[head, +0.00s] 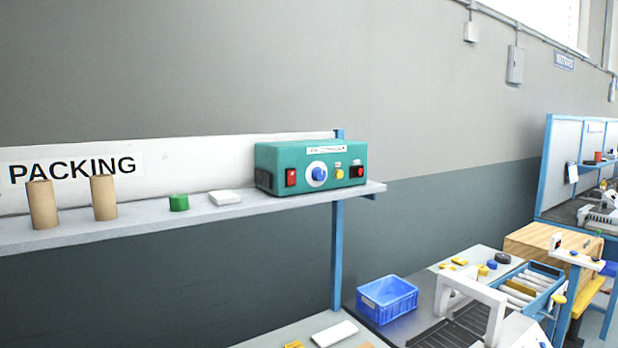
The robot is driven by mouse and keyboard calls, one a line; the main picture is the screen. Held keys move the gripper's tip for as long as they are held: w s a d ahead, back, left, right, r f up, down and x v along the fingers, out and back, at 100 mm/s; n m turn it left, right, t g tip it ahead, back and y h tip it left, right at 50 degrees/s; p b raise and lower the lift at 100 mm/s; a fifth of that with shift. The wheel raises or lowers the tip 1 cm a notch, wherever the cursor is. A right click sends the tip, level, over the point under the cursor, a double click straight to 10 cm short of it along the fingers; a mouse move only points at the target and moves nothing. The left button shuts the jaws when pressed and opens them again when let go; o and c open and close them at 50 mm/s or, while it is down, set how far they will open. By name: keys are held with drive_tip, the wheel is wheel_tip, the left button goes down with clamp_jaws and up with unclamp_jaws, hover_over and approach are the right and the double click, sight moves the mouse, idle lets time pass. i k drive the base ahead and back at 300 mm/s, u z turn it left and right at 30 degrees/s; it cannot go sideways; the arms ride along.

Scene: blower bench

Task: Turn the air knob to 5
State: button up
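A teal control box (300,155) stands at the right end of a grey shelf. Its front carries a blue knob (319,174) on a round white dial (311,181). The dial marks and the knob's pointer are too small to read. A red switch (291,177) is left of the dial, with a yellow button (339,173) and a dark switch with a red part (357,171) to its right. The label on the box is not legible. My gripper is not in view.
The shelf (240,206) also holds two cardboard tubes (42,204) (103,197), a green roll (179,203) and a white block (225,197). A blue post (337,255) supports the shelf. Below right are a blue crate (386,299) and a conveyor. The space before the box looks clear.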

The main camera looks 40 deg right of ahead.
sight(318, 174)
drive_tip(key=u, duration=0.1)
drive_tip(key=k, duration=0.95)
drive_tip(key=z, duration=0.5)
drive_tip(key=i, duration=1)
drive_tip(key=z, duration=0.05)
